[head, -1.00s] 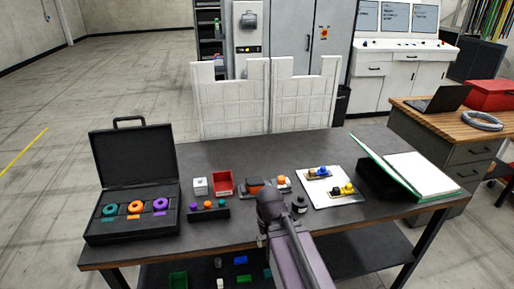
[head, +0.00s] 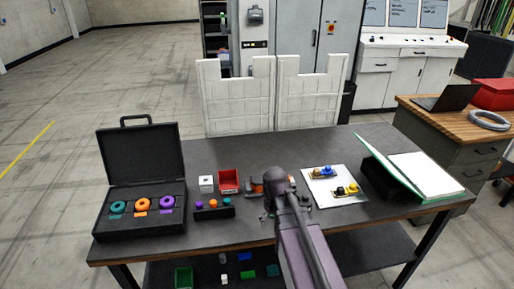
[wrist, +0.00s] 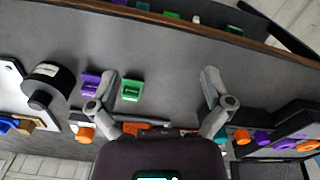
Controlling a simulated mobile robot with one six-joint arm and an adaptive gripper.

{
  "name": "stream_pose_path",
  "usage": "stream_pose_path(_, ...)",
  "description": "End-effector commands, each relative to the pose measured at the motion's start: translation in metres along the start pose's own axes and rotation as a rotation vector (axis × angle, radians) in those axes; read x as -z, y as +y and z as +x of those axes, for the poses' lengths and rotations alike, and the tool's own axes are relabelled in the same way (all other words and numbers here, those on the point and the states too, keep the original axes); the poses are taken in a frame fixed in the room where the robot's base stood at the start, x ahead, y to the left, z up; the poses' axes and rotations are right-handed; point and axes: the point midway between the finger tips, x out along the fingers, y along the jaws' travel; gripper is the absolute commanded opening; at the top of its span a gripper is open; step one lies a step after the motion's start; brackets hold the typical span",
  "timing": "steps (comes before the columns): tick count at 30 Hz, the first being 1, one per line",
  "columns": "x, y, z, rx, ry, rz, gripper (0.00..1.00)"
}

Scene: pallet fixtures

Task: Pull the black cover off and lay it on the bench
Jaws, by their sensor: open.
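A round black piece with a narrower black stub (wrist: 47,82) stands on the bench (wrist: 165,60) at the left of the wrist view; I take it to be the black cover. In the head view my arm hides most of it. My gripper (wrist: 160,78) is open and empty above the bench (head: 350,222), its fingers spread wide. The black piece lies outside the fingers, to the left in the wrist view. A purple piece (wrist: 92,84) and a green piece (wrist: 131,90) lie by the left finger.
An open black case (head: 141,225) with coloured rings stands at the bench's left. A small black rack (head: 214,212), a red bin (head: 229,180) and a white cube (head: 206,183) lie left of my arm. A white board (head: 335,196) and a green binder (head: 410,167) lie right.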

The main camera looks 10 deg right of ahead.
Motion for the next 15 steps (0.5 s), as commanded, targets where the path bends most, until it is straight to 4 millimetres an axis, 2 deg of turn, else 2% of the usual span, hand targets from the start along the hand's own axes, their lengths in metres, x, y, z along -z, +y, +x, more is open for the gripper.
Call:
stream_pose_path(1,0.02,0.005,-0.015,0.0,0.0,-0.065,1.0)
stream_pose_path(15,0.152,0.039,-0.085,0.0,0.001,-0.788,1.0)
